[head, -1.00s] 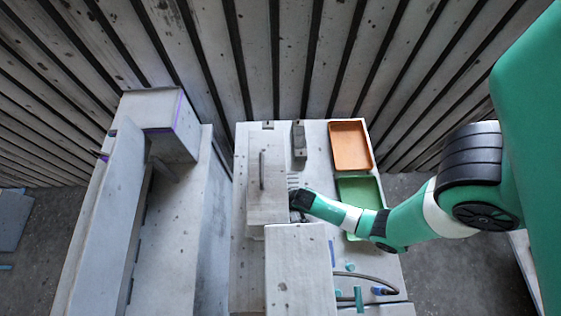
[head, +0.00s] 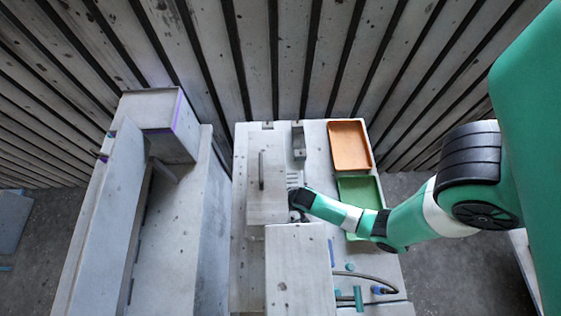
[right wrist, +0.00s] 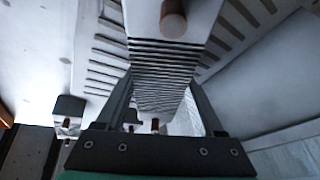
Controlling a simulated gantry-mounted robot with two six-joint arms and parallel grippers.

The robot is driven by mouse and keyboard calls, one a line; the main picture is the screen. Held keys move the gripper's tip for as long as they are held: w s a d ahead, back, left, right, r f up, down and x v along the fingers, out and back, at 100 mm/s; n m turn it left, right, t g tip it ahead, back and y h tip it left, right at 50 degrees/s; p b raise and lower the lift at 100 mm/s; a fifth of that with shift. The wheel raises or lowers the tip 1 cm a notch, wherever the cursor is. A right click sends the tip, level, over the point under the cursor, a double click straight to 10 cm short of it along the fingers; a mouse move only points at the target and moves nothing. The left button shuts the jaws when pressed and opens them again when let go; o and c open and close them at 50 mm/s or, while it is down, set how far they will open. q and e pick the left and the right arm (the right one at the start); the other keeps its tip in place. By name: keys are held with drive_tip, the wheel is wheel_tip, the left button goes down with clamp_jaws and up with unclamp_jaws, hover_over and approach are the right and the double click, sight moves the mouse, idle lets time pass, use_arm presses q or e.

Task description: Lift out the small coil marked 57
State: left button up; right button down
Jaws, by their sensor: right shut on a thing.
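In the head view my right gripper (head: 295,203) is at the right side of a pale box with an upright bar handle (head: 261,170). Its fingertips are hard to make out there. In the right wrist view the two fingers of my right gripper (right wrist: 163,92) press on either side of a ribbed grey block (right wrist: 160,75). A brown round stub (right wrist: 173,20) sits at the far end of that block. No number 57 can be read, so I cannot tell whether this block is the coil. My left gripper is out of view.
An orange tray (head: 349,123) and a green tray (head: 340,182) lie on the right of the bench. A small grey block (head: 299,140) stands behind. A pale box (head: 300,270) and a dark hose (head: 365,276) are in front. A long housing (head: 180,250) stands left.

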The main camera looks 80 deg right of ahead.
drive_tip(key=r+p, duration=0.1)
drive_tip(key=r, duration=0.3)
drive_tip(key=shift+s+p, duration=0.2)
drive_tip(key=shift+p, duration=0.2)
drive_tip(key=s+r+p, duration=0.5)
drive_tip(key=s+r, duration=0.3)
drive_tip(key=s, duration=0.5)
drive_tip(key=shift+s+d+r, duration=0.2)
drive_tip(key=shift+s+d, duration=0.05)
